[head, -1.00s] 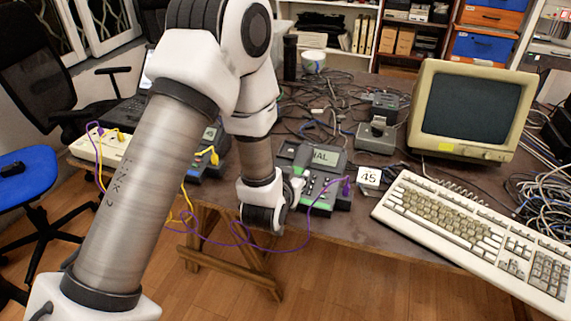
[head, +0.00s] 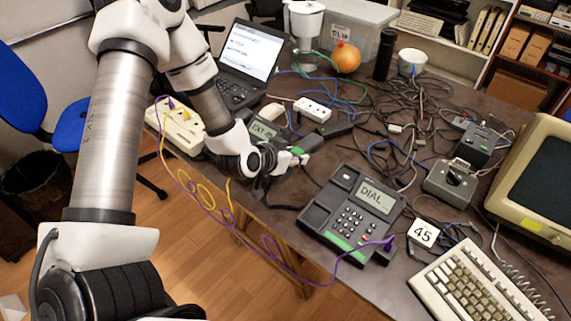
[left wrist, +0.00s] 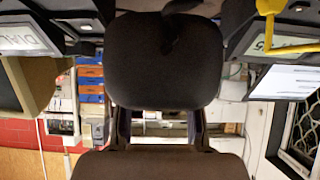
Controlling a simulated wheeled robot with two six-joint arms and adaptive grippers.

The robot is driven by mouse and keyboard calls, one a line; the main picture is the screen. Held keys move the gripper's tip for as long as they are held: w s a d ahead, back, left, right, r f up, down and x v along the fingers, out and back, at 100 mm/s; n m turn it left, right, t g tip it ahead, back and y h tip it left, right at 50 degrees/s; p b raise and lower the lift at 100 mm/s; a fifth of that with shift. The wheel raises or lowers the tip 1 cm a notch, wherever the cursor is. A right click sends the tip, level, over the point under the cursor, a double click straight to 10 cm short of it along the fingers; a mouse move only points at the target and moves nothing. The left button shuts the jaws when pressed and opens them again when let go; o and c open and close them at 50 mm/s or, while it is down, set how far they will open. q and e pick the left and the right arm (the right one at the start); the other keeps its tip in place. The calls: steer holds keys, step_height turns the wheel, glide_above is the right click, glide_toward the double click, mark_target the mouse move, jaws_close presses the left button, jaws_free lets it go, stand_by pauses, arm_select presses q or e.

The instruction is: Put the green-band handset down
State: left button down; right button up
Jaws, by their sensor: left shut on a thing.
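The green-band handset is dark and shows large in the left wrist view (left wrist: 163,60), filling its upper middle. In the head view my left gripper (head: 282,161) is shut on it, above the table's near edge beside the EXT-45 phone (head: 262,129). Green shows by the fingertips, and the dark handset end (head: 310,142) is partly covered by the gripper. The phone reading DIAL (head: 360,215), with a green band along its front, stands right of the gripper. Its left side shows empty cradle hollows. Whether the handset touches anything beneath is unclear. My right gripper is out of view.
A purple cord (head: 268,243) and yellow cables hang off the near edge. A white power strip (head: 312,109), a laptop (head: 250,55) and tangled cables lie behind.

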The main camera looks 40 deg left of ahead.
mark_target(292, 189)
arm_select(q)
steer(key=f, duration=0.9)
steer(key=shift+s+a+f+b, duration=0.1)
steer(key=shift+s+f+b, duration=0.15)
steer(key=shift+f+b, duration=0.1)
steer(key=shift+f, duration=0.1)
steer(key=c, duration=0.8)
jaws_free()
steer(key=shift+o, duration=0.2)
steer(key=shift+r, duration=0.25)
steer(key=p+v, duration=0.2)
steer(key=v, duration=0.8)
steer(key=shift+s+a+r, duration=0.1)
steer(key=shift+s+r, duration=0.15)
steer(key=shift+s, duration=0.05)
steer(key=shift+s+r, duration=0.2)
steer(key=shift+s, duration=0.3)
